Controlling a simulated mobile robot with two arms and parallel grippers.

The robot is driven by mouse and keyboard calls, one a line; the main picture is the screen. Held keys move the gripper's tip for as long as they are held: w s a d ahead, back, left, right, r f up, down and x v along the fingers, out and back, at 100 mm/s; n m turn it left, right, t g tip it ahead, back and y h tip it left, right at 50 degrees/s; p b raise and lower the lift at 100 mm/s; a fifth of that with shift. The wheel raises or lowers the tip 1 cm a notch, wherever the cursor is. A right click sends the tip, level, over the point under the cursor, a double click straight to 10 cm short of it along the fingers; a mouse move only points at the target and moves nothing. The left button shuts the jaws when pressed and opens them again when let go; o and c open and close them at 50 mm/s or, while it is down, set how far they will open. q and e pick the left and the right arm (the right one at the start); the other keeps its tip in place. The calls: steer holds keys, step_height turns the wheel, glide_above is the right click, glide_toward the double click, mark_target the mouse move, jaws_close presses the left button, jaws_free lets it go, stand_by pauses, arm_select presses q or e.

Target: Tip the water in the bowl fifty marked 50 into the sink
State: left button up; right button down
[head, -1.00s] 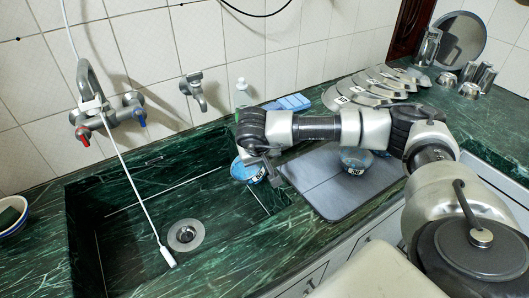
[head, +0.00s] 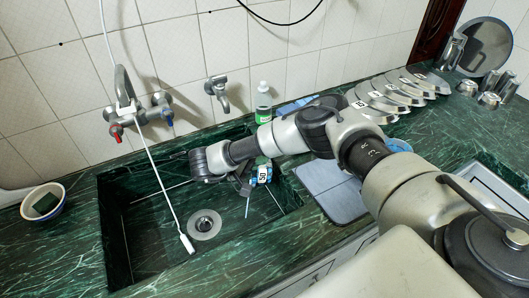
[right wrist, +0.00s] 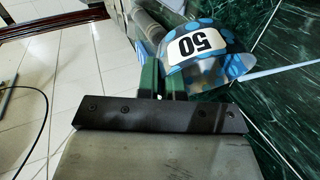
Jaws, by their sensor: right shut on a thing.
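The blue-patterned bowl marked 50 (head: 263,173) is tipped on its side over the right part of the green stone sink (head: 145,240). My right gripper (head: 245,183) is shut on the bowl's edge. In the right wrist view the bowl (right wrist: 200,50) shows its 50 label upside down, with the green fingers (right wrist: 165,78) at its rim. A thin pale streak, looking like water, runs from the bowl down into the sink in the head view and away to the right in the wrist view. The bowl's inside is mostly hidden. My left gripper is not in view.
The drain (head: 204,224) and a white hose (head: 164,190) are left of the bowl. Taps (head: 138,113) stick out from the wall.

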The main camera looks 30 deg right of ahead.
steer(key=shift+w+a+r+n+h+p, duration=0.15)
steer(key=shift+w+a+n+h+p, duration=0.2)
steer(key=shift+a+h, duration=0.45)
steer(key=shift+w+a+h, duration=0.1)
steer(key=shift+a+h, duration=0.1)
steer(key=shift+h, duration=0.1)
steer(key=shift+w+a+f+n+g+h, duration=0.3)
steer(key=shift+a+n+g+h, duration=0.15)
steer(key=shift+h, duration=0.35)
steer(key=shift+r, duration=0.1)
step_height(320, 180, up, 4)
steer(key=p, duration=0.3)
stand_by(0.5)
